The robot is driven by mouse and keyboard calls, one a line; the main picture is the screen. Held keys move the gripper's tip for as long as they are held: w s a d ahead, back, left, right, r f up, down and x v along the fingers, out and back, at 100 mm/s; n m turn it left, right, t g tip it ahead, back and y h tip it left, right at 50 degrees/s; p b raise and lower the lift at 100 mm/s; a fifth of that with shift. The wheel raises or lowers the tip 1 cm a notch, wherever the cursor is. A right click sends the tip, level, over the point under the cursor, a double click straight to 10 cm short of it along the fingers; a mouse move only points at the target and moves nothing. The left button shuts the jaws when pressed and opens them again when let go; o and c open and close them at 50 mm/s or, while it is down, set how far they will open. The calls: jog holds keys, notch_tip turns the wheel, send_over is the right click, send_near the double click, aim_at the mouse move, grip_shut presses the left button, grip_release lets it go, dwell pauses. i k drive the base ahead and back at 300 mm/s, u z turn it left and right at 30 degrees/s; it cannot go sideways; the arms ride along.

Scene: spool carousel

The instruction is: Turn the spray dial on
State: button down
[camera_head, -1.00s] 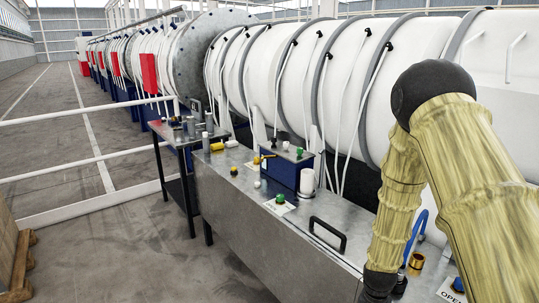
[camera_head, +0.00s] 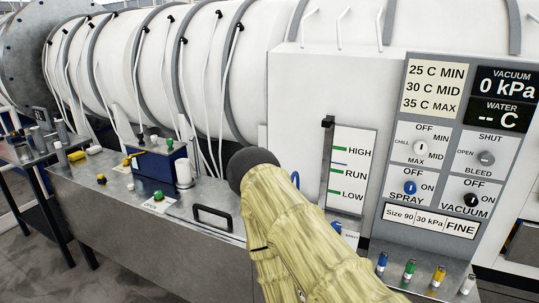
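The spray dial (camera_head: 410,187) is a small blue knob on the grey control panel (camera_head: 398,232) at the right of the head view. OFF is printed above it, ON to its right and SPRAY below it. Its exact pointer setting is too small to tell. My arm, in a yellowish sleeve with a dark rounded joint, rises from the bottom middle, left of the panel and apart from the dial in the picture. My gripper is not in view.
A white MIN/MID/MAX knob (camera_head: 421,148), a grey bleed knob (camera_head: 486,158) and a black vacuum knob (camera_head: 471,199) surround the dial. Several coloured fittings stand below the panel. A level gauge (camera_head: 350,177) is to its left. A metal bench (camera_head: 130,202) with a black handle (camera_head: 212,217) extends left.

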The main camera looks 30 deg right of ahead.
aim_at(409, 187)
jog(key=z, duration=2.05)
